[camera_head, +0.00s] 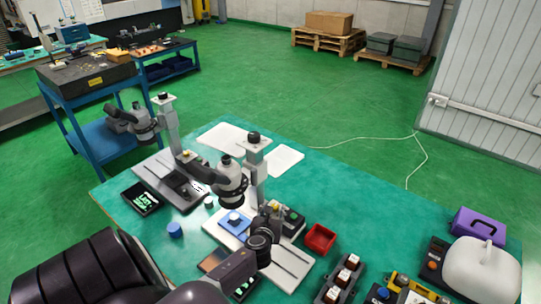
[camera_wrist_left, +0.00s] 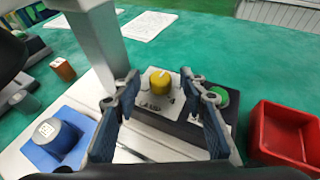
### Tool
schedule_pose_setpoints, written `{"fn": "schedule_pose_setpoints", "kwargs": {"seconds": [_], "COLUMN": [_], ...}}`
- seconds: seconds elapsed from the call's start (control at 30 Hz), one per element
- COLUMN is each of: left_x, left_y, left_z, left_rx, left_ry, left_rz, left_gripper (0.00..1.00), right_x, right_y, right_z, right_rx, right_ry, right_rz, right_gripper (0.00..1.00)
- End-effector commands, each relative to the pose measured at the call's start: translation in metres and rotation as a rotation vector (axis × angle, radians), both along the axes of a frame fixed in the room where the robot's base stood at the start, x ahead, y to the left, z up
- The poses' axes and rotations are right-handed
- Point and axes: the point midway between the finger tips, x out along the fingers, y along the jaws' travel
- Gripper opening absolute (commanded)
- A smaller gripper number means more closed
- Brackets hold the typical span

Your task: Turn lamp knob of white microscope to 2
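The white microscope (camera_head: 256,175) stands on a pale base near the middle of the green table. Its column (camera_wrist_left: 100,45) rises at the left of the left wrist view. The yellow lamp knob (camera_wrist_left: 161,86) sits on a control box labelled LAMP, with a light pointer mark on top; the scale is too small and partly hidden to read. My left gripper (camera_head: 270,214) is over the box. In the left wrist view its fingers (camera_wrist_left: 161,98) are spread, one on each side of the knob, with visible gaps. Contact is not visible. My right gripper is out of view.
A green button (camera_wrist_left: 219,97) is right of the knob, close to my right-hand finger. A red bin (camera_head: 319,238) stands right of the base. A second, darker microscope (camera_head: 172,130) stands further left.

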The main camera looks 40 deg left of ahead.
Motion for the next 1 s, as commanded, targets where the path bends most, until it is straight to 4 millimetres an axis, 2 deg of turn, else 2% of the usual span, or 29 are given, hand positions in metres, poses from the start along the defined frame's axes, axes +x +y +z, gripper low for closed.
{"fn": "schedule_pose_setpoints", "kwargs": {"seconds": [0.6,0.8,1.0], "left_x": [-0.075,-0.084,-0.085], "left_y": [-0.049,-0.055,-0.055], "left_z": [0.036,0.042,0.042], "left_rx": [0.0,-0.001,0.0], "left_ry": [0.001,0.001,0.0], "left_rz": [-0.002,-0.001,0.0], "left_gripper": [0.39,0.39,0.39], "right_x": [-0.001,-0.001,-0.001], "right_y": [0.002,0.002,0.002], "right_z": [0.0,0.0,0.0], "right_rx": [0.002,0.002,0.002], "right_ry": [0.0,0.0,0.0], "right_rz": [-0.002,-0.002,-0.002], "right_gripper": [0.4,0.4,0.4]}}
